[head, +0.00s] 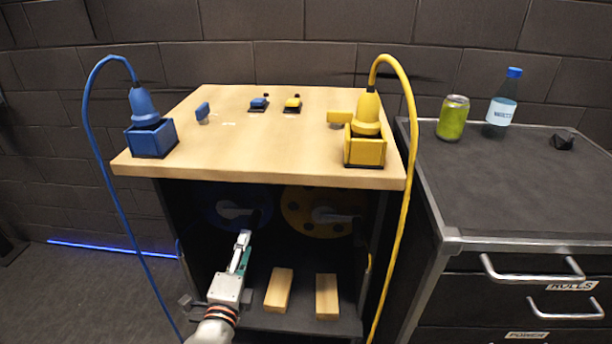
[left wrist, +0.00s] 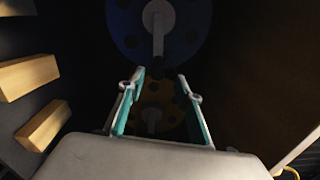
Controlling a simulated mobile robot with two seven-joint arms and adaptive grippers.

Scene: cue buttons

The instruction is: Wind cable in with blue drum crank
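The blue drum (head: 214,207) sits in the dark bay under the wooden tabletop, with a grey crank arm (head: 235,211) ending in a dark handle (head: 255,218). The drum (left wrist: 187,45) and its crank arm (left wrist: 158,30) also show in the left wrist view. My left gripper (head: 243,240) is in front of the bay, just below the handle. In the left wrist view its fingers (left wrist: 162,85) are spread, with the dark handle between or beyond the tips; contact cannot be told. The blue cable (head: 97,150) runs from a blue plug (head: 143,105) in a blue box down the left side.
A yellow drum (head: 298,212) with its own crank (head: 330,215) is right of the blue one. Two wooden blocks (head: 279,290) (head: 327,296) lie on the lower shelf. The yellow cable (head: 410,150) hangs at the right, beside a dark drawer cabinet (head: 520,190).

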